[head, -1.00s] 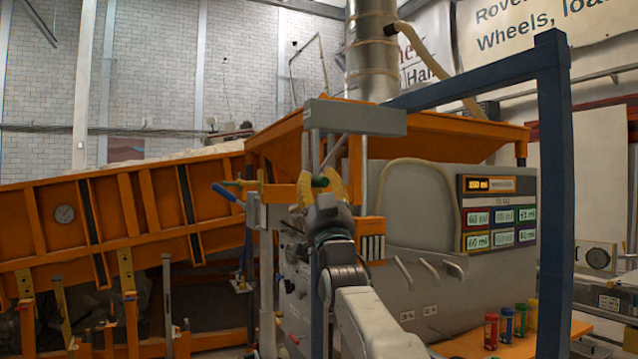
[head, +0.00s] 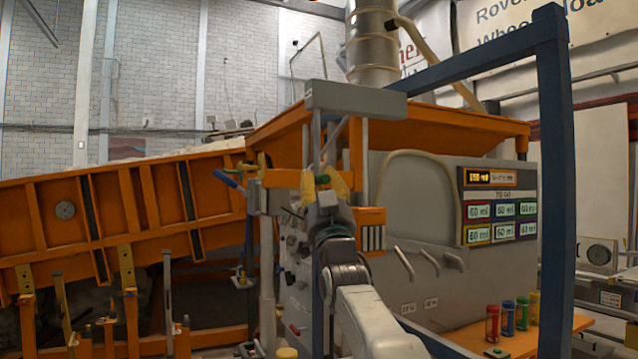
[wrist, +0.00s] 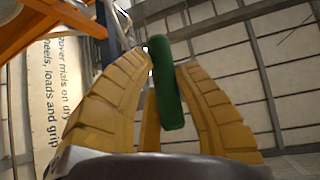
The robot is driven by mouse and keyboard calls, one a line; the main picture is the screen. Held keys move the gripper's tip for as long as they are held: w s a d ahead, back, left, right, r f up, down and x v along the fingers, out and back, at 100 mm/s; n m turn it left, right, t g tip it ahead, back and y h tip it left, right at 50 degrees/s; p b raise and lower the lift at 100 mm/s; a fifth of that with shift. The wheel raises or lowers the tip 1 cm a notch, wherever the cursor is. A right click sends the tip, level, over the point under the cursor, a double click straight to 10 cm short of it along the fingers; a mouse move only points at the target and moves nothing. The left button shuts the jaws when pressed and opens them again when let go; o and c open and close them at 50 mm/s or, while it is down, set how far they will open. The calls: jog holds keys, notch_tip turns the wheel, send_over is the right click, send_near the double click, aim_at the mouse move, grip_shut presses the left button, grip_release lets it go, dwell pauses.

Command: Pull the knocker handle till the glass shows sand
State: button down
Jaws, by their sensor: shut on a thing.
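The green knocker handle (head: 322,180) is below a grey beam box at the top of the blue frame. My gripper (head: 326,186), with yellow ribbed fingers, is shut on it from below. In the wrist view the handle (wrist: 166,84) is a thick green bar between the fingers (wrist: 163,72), its upper end sticking out past the tips. I cannot make out the glass or any sand in it for certain.
The orange tilted sandbed (head: 130,215) fills the left. The blue frame (head: 556,180) stands close on the right. A grey panel carries a display board (head: 497,207). Several coloured cylinders (head: 507,319) stand on an orange table (head: 480,345). Grey levers (head: 403,263) stick out beside my arm.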

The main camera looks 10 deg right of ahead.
jog(key=shift+w+f, duration=0.15)
jog(key=shift+f, duration=0.6)
jog(key=c, duration=1.2)
grip_release()
jog(key=o, duration=0.4)
jog(key=shift+r, duration=0.15)
jog(key=shift+c, duration=0.2)
jog(key=v, duration=1.2)
